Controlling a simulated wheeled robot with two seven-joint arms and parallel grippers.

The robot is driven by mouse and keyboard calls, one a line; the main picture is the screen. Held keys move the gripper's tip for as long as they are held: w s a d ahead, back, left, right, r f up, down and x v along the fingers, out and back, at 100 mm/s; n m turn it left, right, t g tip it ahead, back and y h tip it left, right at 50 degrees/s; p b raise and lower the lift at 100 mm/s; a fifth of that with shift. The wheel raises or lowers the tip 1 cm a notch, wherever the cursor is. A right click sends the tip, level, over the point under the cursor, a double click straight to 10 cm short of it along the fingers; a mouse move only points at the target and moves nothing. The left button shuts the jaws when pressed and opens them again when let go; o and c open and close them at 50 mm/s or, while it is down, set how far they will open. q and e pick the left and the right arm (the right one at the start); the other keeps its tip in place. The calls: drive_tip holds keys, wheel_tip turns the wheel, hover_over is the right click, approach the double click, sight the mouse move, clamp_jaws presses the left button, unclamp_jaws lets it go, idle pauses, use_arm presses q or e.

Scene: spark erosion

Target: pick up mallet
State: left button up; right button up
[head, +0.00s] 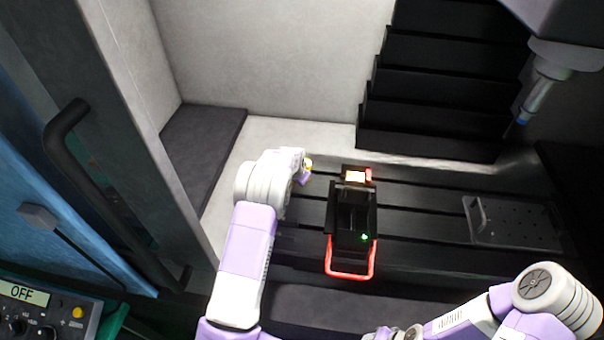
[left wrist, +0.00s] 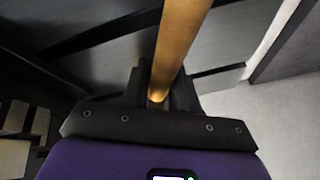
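In the left wrist view a tan wooden handle (left wrist: 180,45), seemingly the mallet's, runs from the top edge down between the dark fingers of my left gripper (left wrist: 162,92). The fingers lie against both sides of the handle and look shut on it. The mallet's head is not visible. In the head view my left gripper (head: 305,172) is mostly hidden behind its own wrist, over the slotted machine table, with a small yellow spot beside it. My right arm enters at the bottom right of the head view; its gripper is outside the picture.
A black vise-like device (head: 350,218) with a red-lit front loop (head: 348,275) stands on the slotted table (head: 420,220), right of my left gripper. A perforated plate (head: 500,222) lies further right. A machine head with a thin tool (head: 540,88) hangs at upper right. A door handle (head: 62,140) is at left.

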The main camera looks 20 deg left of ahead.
use_arm(q)
clamp_jaws()
drive_tip(key=shift+r, duration=0.1)
idle(1.0)
